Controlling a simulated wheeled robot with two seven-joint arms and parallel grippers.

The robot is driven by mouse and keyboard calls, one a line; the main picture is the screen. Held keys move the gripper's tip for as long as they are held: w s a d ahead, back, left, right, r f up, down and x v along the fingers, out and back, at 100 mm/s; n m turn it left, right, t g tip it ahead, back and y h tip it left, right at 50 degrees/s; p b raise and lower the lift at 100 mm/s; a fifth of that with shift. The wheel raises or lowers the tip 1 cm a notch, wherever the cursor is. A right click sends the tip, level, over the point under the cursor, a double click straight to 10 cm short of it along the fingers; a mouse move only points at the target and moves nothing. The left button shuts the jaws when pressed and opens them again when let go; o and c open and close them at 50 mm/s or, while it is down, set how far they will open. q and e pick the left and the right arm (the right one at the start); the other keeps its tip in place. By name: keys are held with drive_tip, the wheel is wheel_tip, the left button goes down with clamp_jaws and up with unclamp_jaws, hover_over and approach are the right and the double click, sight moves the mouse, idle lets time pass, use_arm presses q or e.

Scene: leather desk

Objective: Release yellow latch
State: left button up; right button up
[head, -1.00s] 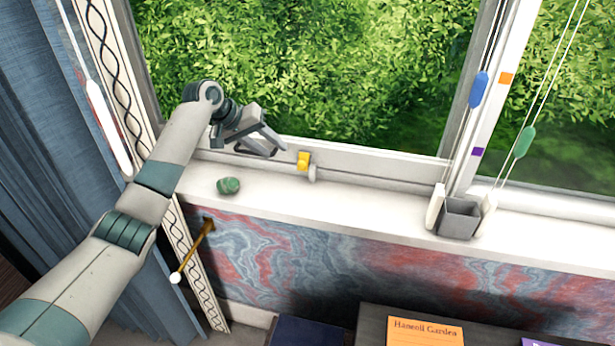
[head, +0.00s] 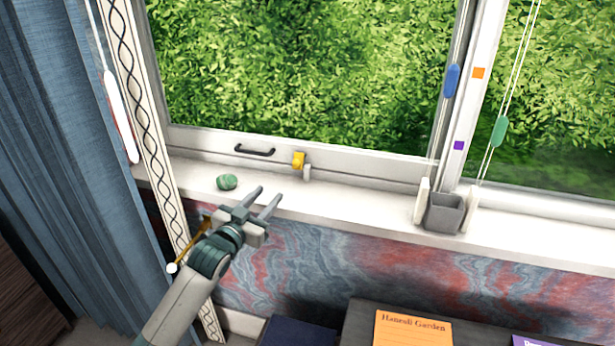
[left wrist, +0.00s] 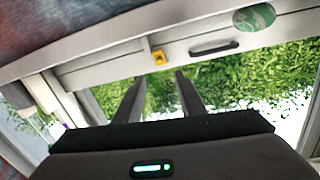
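The yellow latch (head: 298,160) sits on the lower rail of the window frame, just right of the dark handle (head: 254,150). A small grey-white piece (head: 307,173) stands beside and below it. My left gripper (head: 267,196) is in front of the sill, below and left of the latch, with its two fingers apart and nothing between them. In the left wrist view the latch (left wrist: 159,57) shows beyond the open fingers (left wrist: 158,78), apart from them. The dark handle (left wrist: 214,48) is to its right there. My right gripper is not in view.
A green stone (head: 227,182) lies on the sill (head: 345,206) left of the latch. A grey cup (head: 444,212) stands on the sill at the right. A brass rod with a white knob (head: 172,267) is by my left arm. The sill between stone and cup is clear.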

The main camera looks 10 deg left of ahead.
sight(295, 165)
use_arm(q)
drive_tip(key=shift+s+d+r, duration=0.1)
drive_tip(key=shift+s+r, duration=0.05)
drive_tip(key=shift+s, duration=0.35)
drive_tip(key=shift+w, duration=0.15)
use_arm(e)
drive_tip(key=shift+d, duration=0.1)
